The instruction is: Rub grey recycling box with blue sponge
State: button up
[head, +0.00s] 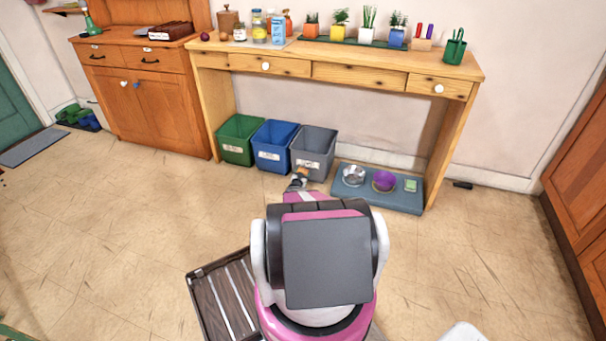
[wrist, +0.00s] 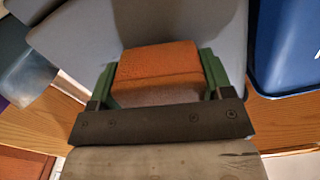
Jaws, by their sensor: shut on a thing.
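The grey recycling box (head: 313,150) stands on the floor under the wooden table, rightmost of three bins. Its grey wall (wrist: 190,25) fills the top middle of the wrist view. My gripper (head: 300,178) is low in front of this box. In the wrist view its green fingers (wrist: 160,75) are shut on an orange-brown block (wrist: 160,63) with a duller greyish-brown near side. The block looks like a sponge, but no blue shows on it. It is close to the grey wall; I cannot tell whether it touches. My arm hides part of the floor in the head view.
A blue bin (head: 274,146) stands left of the grey box, and a green bin (head: 240,139) beyond it. A blue-grey mat (head: 378,196) with bowls lies right. The wooden table (head: 340,73) spans above. Open floor (head: 130,210) lies left.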

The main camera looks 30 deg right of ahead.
jog(key=shift+v, duration=2.3)
jog(key=shift+s, duration=0.1)
jog(key=shift+v, duration=1.45)
jog(key=shift+r, duration=0.15)
